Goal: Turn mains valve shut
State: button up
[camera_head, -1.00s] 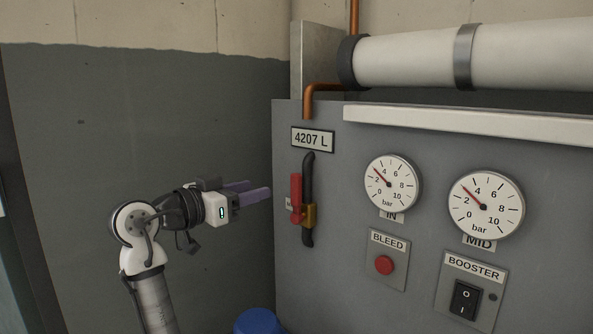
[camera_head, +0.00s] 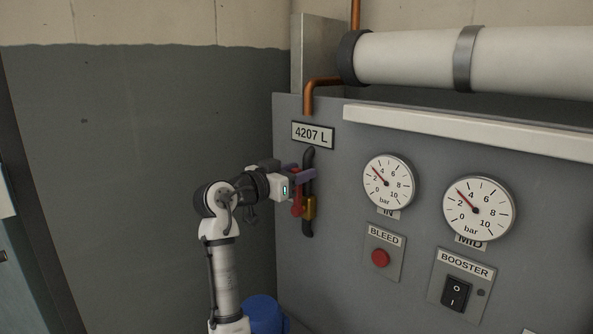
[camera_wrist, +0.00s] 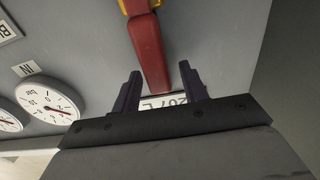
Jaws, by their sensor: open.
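The mains valve has a red lever handle (camera_head: 297,207) on a brass body (camera_head: 309,208), set in a black vertical pipe (camera_head: 308,229) on the grey panel. In the wrist view the red handle (camera_wrist: 149,52) points toward my gripper, and its free end lies between the two fingers. My gripper (camera_head: 305,173) is at the upper end of the handle, in front of the panel. In the wrist view the fingers (camera_wrist: 160,85) stand apart on either side of the handle's end, with gaps. The upper handle is partly hidden by my gripper in the head view.
The 4207 L plate (camera_head: 313,135) is just above the valve. To the right are the IN gauge (camera_head: 388,183), the MID gauge (camera_head: 479,209), the red BLEED button (camera_head: 380,258) and the BOOSTER switch (camera_head: 455,294). A blue object (camera_head: 262,312) stands below. The left wall side is clear.

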grip_shut()
jog(key=shift+f, duration=0.1)
dwell(0.3)
